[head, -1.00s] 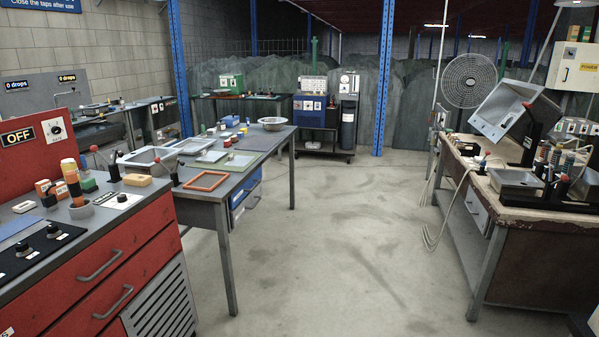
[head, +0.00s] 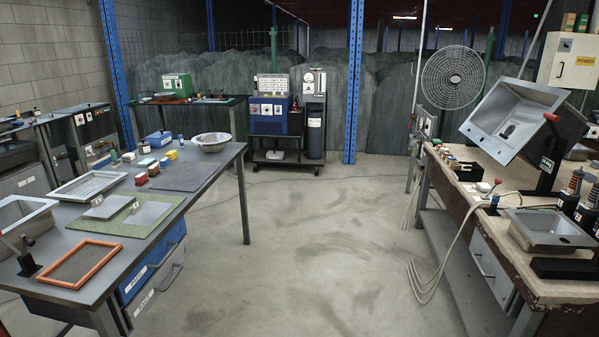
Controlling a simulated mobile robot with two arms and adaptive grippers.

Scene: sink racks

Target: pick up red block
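A small red block (head: 141,179) sits on the grey table (head: 215,167) at the left, in the head view. Neither of my grippers is in view.
A metal bowl (head: 211,142) stands at the table's far end. A green mat (head: 125,217) and an orange-framed screen (head: 79,263) lie nearer. A worn workbench (head: 560,290) with a sink stands right. The concrete floor (head: 315,250) between is clear.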

